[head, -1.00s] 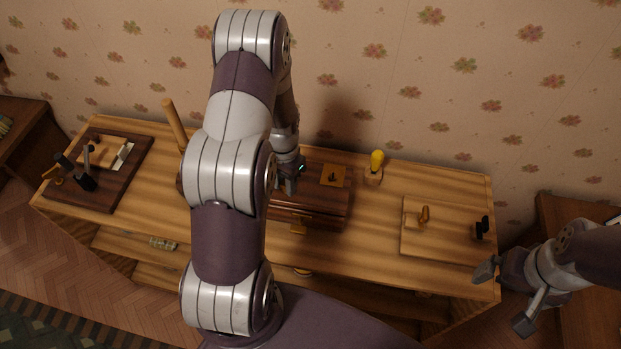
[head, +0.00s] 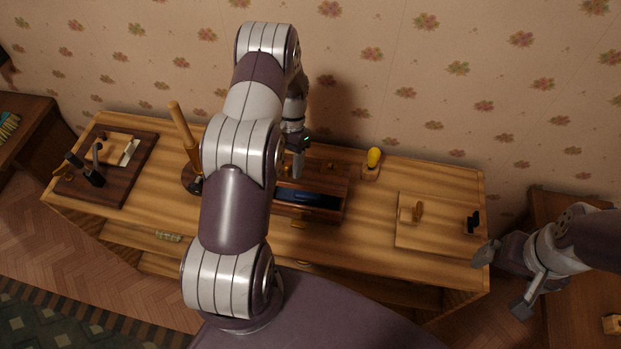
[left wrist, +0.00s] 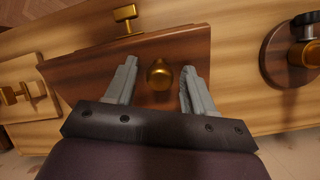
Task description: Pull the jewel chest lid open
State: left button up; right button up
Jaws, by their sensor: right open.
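The dark wooden jewel chest (head: 318,213) stands mid-dresser. Its lid (head: 335,170) is tilted up, and a blue interior (head: 310,197) shows below it in the head view. In the left wrist view, the lid (left wrist: 95,75) carries a round brass knob (left wrist: 159,74). My left gripper (head: 298,172) is at the lid; its fingers stand apart on both sides of the knob in the wrist view (left wrist: 159,85), with gaps to it. My left arm covers the chest's left side in the head view. My right gripper (head: 503,281) is open and empty off the dresser's right front corner.
A dark round stand with a wooden post (head: 183,125) is left of the chest. A yellow-topped item (head: 373,160) stands behind right. A light board (head: 415,240) with small fittings lies right, a dark board (head: 130,180) left. Bare dresser top (head: 370,215) lies right of the chest.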

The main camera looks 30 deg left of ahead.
pick_arm(q)
jog(key=shift+s+d+r+p, duration=0.1)
jog(key=shift+s+r+p, duration=0.2)
jog(key=shift+r+p, duration=0.2)
jog(key=shift+s+d+r+p, duration=0.25)
jog(key=shift+s+r+p, duration=0.55)
jog(key=shift+p, duration=0.2)
jog(key=shift+s+d+r+p, duration=0.2)
jog(key=shift+s+r+p, duration=0.55)
jog(key=shift+r+p, duration=0.25)
jog(key=shift+s+d+r+p, duration=0.25)
jog(key=shift+s+r+p, duration=0.5)
jog(key=shift+p, duration=0.3)
jog(key=shift+w+f, duration=0.1)
